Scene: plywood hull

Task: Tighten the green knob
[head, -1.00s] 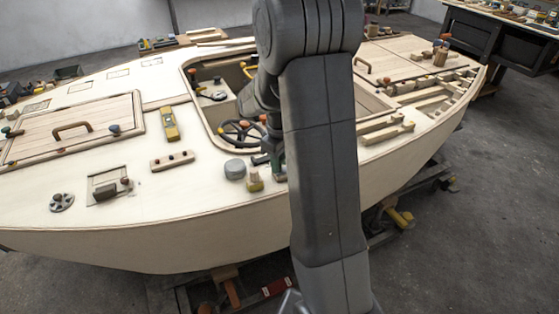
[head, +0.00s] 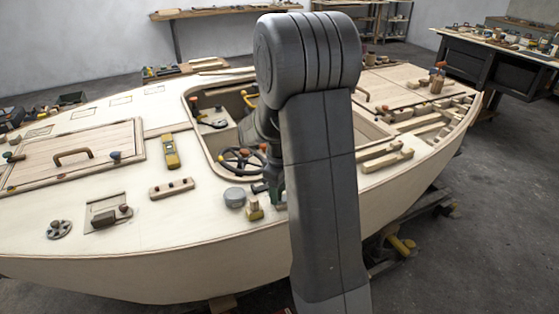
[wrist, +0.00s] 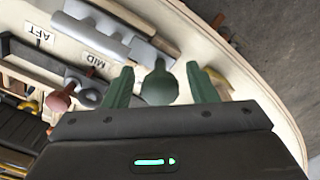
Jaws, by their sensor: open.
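The green knob (wrist: 158,86) shows in the wrist view, round and dull green, with a narrow neck at its top. My gripper (wrist: 159,67) is open, with one green finger on each side of the knob. A gap shows between the knob and each finger, so the jaws are not closed on it. In the head view my own arm covers much of the right side of the cockpit, and I cannot clearly make out the jaws or this knob there.
Labels AFT (wrist: 38,33) and MID (wrist: 93,58) mark the panel beside a red knob (wrist: 61,99). In the head view the plywood hull (head: 150,255) carries a steering wheel (head: 240,160), a grey round cap (head: 235,197) and a yellow level (head: 170,151).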

